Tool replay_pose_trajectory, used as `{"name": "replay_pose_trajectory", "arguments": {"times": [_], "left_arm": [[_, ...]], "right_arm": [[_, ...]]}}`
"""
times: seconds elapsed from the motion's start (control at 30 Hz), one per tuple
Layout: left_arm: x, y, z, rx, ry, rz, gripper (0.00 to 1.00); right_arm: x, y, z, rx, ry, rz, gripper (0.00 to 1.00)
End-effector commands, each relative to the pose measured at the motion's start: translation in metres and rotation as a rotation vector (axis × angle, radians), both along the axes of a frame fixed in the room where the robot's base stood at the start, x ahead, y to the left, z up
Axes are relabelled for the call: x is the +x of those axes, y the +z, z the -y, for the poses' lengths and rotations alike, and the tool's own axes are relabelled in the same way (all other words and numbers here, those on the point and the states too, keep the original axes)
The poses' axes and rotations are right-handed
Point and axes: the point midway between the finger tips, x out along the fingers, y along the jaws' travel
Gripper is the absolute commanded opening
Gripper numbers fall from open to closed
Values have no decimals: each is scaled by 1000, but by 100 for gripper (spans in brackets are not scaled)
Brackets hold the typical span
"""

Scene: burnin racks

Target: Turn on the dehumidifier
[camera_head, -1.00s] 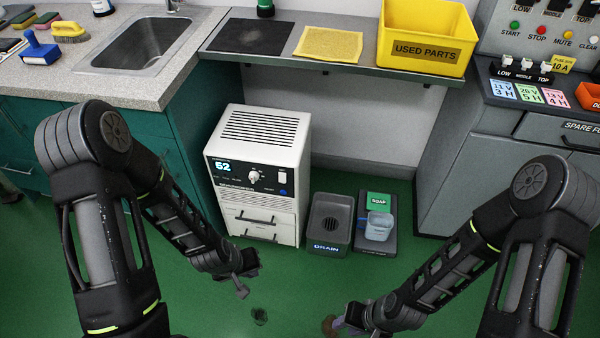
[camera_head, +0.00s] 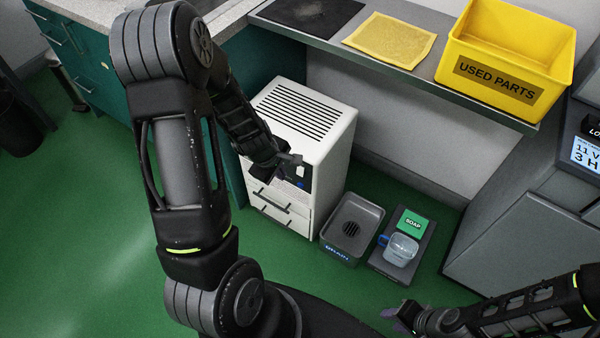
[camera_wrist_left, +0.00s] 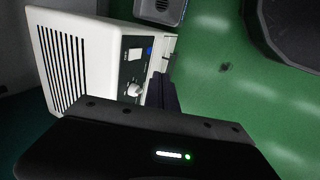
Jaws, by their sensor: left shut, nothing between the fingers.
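The dehumidifier (camera_head: 325,140) is a white box with a slotted top and a dark front panel, standing on the green floor. My left gripper (camera_head: 292,161) is shut and empty in front of that panel, hiding its display and knob in the head view. A white switch (camera_head: 299,171) and a blue button (camera_head: 300,184) show beside the gripper. In the left wrist view, the panel shows a white knob (camera_wrist_left: 134,90), the switch (camera_wrist_left: 135,54) and the blue button (camera_wrist_left: 149,51). The dark left fingers (camera_wrist_left: 163,92) appear close to the panel; contact cannot be told. My right gripper (camera_head: 398,314) is low at the bottom, its jaws unclear.
A shelf (camera_head: 420,84) with a yellow bin (camera_head: 540,45) overhangs behind. Green floor (camera_head: 100,240) is open at left.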

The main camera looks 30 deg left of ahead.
Motion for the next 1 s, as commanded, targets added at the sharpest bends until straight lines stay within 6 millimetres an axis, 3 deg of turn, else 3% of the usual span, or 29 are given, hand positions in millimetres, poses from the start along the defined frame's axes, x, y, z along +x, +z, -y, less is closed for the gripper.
{"name": "replay_pose_trajectory", "arguments": {"times": [0.27, 0.43, 0.93, 1.0], "left_arm": [[1, -2, 0, 1, -4, 0, 0], [3, -13, 0, 2, -3, -1, 0], [32, -98, 0, 1, -5, -2, 0], [45, -95, 1, 3, -9, 2, 0]], "right_arm": [[1, -1, 0, -1, -2, 1, 32], [1, -6, 1, -1, -2, 1, 32], [1, -30, 1, -1, -1, 2, 32], [1, -24, 1, -1, -1, 2, 32]]}}
